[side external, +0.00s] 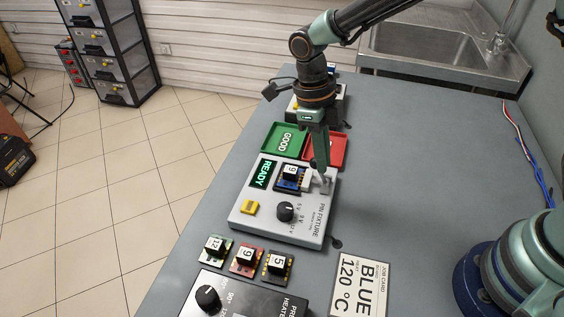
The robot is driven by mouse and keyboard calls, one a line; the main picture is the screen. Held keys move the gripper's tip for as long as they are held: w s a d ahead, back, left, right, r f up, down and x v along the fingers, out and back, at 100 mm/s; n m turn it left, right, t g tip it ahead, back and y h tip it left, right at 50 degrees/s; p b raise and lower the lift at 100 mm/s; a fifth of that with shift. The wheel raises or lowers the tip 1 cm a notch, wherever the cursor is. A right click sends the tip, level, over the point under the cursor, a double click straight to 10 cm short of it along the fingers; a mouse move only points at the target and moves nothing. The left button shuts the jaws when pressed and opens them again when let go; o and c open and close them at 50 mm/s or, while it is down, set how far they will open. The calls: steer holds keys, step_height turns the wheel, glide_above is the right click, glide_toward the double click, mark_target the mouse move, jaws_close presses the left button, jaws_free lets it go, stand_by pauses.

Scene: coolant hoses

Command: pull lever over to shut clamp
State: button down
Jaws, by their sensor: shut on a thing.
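The grey pin fixture (256,224) sits on the bench with a green-lit READY display (263,173). A blue board with a block marked 9 (290,172) sits in its nest. The clamp lever (325,184) is at the right of the nest, a small light-grey piece. My gripper (320,168) points down at it, its jaws shut on the lever. The fingers hide part of the lever, and I cannot tell its exact angle or whether the clamp touches the board.
A green GOOD tray (274,141) and a red tray (339,150) lie just behind the fixture. Several boards with numbered blocks (246,256), a heater box (240,298) and a job card (359,284) lie in front. The bench right of the fixture is mostly clear.

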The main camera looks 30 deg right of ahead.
steer(key=shift+w+a+r+t, duration=0.1)
steer(key=shift+w+a+t, duration=0.45)
steer(key=shift+w, duration=0.35)
step_height(320, 180, up, 12)
steer(key=g, duration=0.1)
steer(key=shift+w, duration=0.3)
